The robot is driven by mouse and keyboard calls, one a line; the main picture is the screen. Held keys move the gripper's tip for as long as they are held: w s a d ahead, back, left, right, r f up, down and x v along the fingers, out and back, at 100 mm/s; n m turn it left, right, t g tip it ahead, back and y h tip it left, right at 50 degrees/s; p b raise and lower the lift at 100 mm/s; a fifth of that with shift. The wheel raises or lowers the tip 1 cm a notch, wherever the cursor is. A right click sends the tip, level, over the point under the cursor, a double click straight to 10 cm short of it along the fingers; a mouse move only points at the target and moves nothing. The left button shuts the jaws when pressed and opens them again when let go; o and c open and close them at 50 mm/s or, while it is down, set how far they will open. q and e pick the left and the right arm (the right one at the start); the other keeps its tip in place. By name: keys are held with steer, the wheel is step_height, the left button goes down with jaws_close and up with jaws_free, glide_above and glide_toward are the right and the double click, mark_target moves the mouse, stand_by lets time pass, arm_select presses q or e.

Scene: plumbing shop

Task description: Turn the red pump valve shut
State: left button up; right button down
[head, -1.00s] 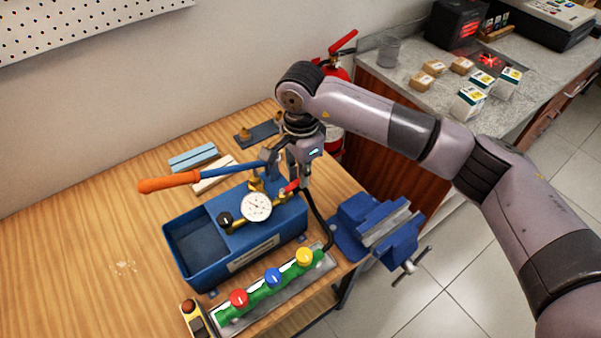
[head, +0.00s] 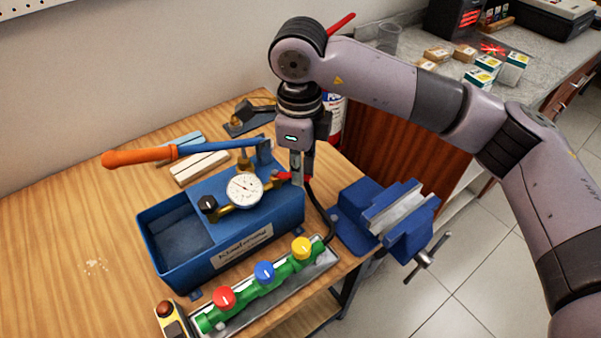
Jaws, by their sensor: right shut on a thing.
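The blue test pump (head: 255,228) stands on the wooden bench, with a round dial gauge (head: 244,189) and a long orange-gripped lever (head: 140,157). The red pump valve (head: 283,176) is a small red handle at the right end of the brass fitting beside the gauge. My right gripper (head: 297,178) points down at this handle and is shut on it; the fingers hide part of the handle, so its exact angle is hard to tell. A black knob (head: 208,204) sits at the fitting's left end. My left gripper is not in view.
A green manifold (head: 260,286) with red, blue and yellow knobs lies in front of the pump. A blue vise (head: 388,220) stands close right. A black hose (head: 319,206) runs behind the gripper. The bench's left side is mostly clear.

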steer(key=m+b, duration=0.1)
steer(key=s+m+b, duration=0.1)
steer(key=m, duration=0.1)
steer(key=a+m+b, duration=0.1)
steer(key=b, duration=0.1)
steer(key=shift+s+f, duration=0.15)
steer(key=shift+s, duration=0.15)
steer(key=shift+s+a+m+b, duration=0.25)
steer(key=shift+m+b, duration=0.3)
steer(key=shift+m, duration=0.3)
steer(key=shift+s+a+m+b, duration=0.2)
steer(key=shift+m+b, duration=0.3)
steer(key=shift+m, duration=0.35)
steer(key=shift+r, duration=0.25)
steer(key=c, duration=1.6)
jaws_free()
steer(key=shift+c, duration=0.2)
steer(key=shift+f, duration=0.1)
step_height(320, 180, up, 12)
